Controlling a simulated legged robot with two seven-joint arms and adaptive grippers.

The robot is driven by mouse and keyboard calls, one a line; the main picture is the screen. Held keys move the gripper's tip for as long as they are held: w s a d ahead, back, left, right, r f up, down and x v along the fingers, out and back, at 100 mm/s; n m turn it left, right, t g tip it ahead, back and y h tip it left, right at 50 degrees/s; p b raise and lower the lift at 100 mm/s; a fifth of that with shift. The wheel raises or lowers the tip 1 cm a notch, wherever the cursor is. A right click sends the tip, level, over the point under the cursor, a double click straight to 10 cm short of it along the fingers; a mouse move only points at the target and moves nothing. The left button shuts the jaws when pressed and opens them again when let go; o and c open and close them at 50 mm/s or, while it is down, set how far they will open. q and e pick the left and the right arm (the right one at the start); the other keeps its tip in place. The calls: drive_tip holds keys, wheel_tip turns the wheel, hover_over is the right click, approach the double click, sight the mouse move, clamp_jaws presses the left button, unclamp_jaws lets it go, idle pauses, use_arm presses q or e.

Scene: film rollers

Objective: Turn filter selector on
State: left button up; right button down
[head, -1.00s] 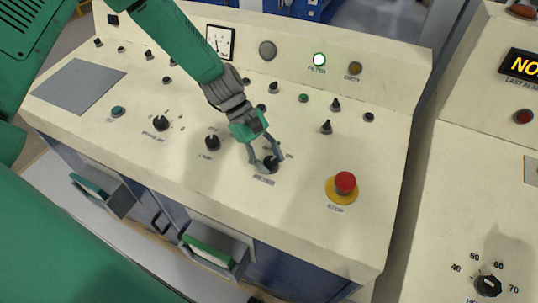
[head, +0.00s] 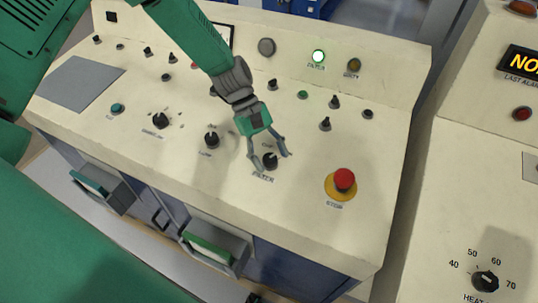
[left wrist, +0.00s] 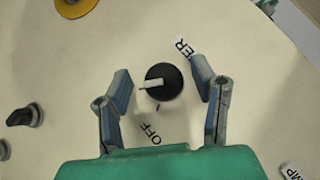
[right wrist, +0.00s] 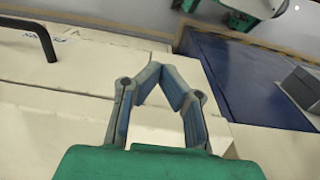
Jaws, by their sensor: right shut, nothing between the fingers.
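The filter selector (head: 270,161) is a black round knob on the sloped cream panel, with its label in front. In the left wrist view the knob (left wrist: 172,78) shows a white pointer to the left, away from the word OFF (left wrist: 150,134) below it. My left gripper (head: 272,163) is open, its fingers apart on either side of the knob with visible gaps. A green lamp (head: 318,56) labelled FILTER is lit on the upright back panel. My right gripper (right wrist: 161,70) is shut and empty; it shows only in the right wrist view.
A red stop button (head: 345,180) on a yellow base stands right of the knob. Another selector (head: 211,140) is to its left, and small switches (head: 325,124) stand behind. A second console with a heater dial (head: 486,281) is at the right.

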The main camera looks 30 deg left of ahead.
use_arm(q)
drive_tip(key=shift+r, duration=0.1)
drive_tip(key=v, duration=1.1)
drive_tip(key=shift+a+r, duration=0.2)
drive_tip(key=shift+a, duration=0.05)
drive_tip(key=shift+w, duration=0.15)
